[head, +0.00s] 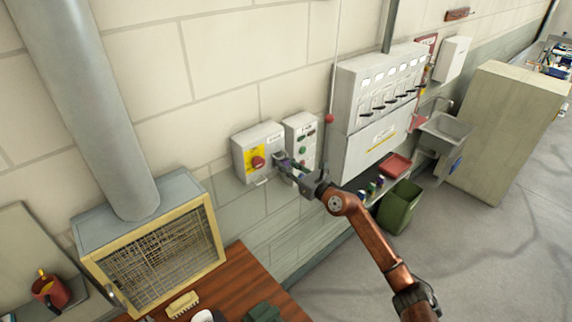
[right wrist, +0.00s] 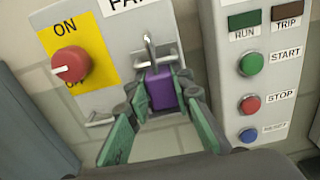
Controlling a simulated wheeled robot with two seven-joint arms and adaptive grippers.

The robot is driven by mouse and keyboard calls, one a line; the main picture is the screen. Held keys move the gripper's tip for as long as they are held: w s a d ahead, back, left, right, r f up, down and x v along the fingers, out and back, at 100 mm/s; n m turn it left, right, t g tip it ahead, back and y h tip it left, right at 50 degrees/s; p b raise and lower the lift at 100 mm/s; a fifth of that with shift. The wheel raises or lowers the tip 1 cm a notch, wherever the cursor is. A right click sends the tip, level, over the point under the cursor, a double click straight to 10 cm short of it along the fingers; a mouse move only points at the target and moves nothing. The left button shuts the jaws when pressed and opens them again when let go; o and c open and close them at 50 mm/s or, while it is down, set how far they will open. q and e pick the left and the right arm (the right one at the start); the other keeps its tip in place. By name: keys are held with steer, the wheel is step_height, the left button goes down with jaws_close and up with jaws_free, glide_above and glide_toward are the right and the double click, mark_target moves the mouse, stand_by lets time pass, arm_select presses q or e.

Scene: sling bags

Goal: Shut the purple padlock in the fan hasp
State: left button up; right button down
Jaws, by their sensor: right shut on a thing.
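The purple padlock (right wrist: 161,90) is held between the fingers of my right gripper (right wrist: 160,98), body down and metal shackle (right wrist: 149,50) up. My right gripper (head: 284,163) is shut on it, close in front of the lower right of the fan switch box (head: 256,150). The box has a red knob (right wrist: 70,63) on a yellow plate marked ON. Metal hasp parts show right behind and around the shackle; I cannot tell whether the shackle passes through them or is closed. My left gripper is not in view.
A control box (right wrist: 265,75) with RUN, TRIP, START and STOP stands close to the right of the gripper. A caged fan unit (head: 155,255), a wooden bench (head: 235,275) and a grey wall cabinet (head: 370,145) are nearby. A green bin (head: 400,208) stands below.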

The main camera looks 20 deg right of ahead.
steer(key=c, duration=1.6)
jaws_free()
steer(key=shift+f, duration=0.1)
steer(key=o, duration=0.6)
steer(key=shift+o, duration=0.2)
steer(key=shift+s, duration=0.1)
steer(key=shift+p+v, duration=0.5)
steer(key=shift+v, duration=0.55)
steer(key=shift+p+v, duration=0.55)
steer(key=shift+v, duration=1.85)
steer(key=shift+d, duration=0.1)
